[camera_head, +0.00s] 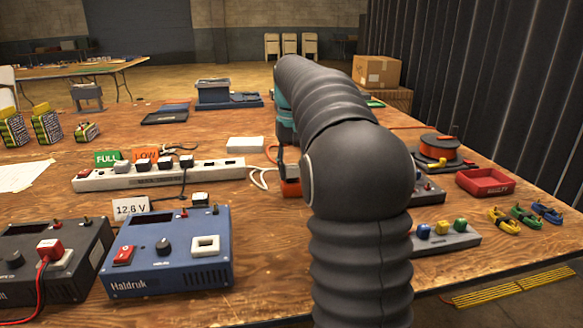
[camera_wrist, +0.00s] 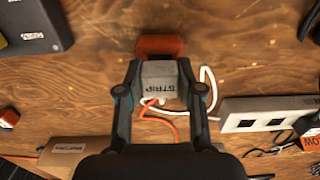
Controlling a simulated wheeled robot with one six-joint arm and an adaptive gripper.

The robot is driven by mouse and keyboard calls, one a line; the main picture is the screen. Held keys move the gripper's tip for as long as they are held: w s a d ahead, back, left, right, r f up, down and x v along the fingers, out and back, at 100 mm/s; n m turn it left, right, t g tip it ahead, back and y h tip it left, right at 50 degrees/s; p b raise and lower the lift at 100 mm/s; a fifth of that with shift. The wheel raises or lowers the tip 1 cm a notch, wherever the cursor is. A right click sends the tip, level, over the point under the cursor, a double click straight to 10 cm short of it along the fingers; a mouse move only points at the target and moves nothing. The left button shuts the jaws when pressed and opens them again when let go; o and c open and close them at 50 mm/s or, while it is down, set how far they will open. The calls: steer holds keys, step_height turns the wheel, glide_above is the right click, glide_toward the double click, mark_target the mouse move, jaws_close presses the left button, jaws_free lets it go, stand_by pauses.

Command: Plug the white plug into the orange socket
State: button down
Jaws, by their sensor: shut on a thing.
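My gripper (camera_wrist: 159,70) is shut on a pale grey-white block marked "STRIP", which looks like the white plug (camera_wrist: 158,77). A white cord loops beside it in the wrist view, and an orange cord passes below it. The orange socket (camera_wrist: 160,47) shows as an orange block right at the plug's far end, between and just past the fingertips. I cannot tell whether the plug is seated in it or only close to it.
A white power strip (camera_head: 160,174) with several plugs lies to the left. A blue charger box (camera_head: 170,250) and a dark one (camera_head: 60,262) stand in front. On the right are a grey block with coloured plugs (camera_head: 446,238) and a red tray (camera_head: 485,181).

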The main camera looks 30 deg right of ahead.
steer(key=shift+f, duration=0.6)
stand_by(2.1)
steer(key=shift+c, duration=1.7)
jaws_free()
steer(key=shift+r, duration=0.1)
steer(key=shift+r+p, duration=0.4)
steer(key=shift+r, duration=3.25)
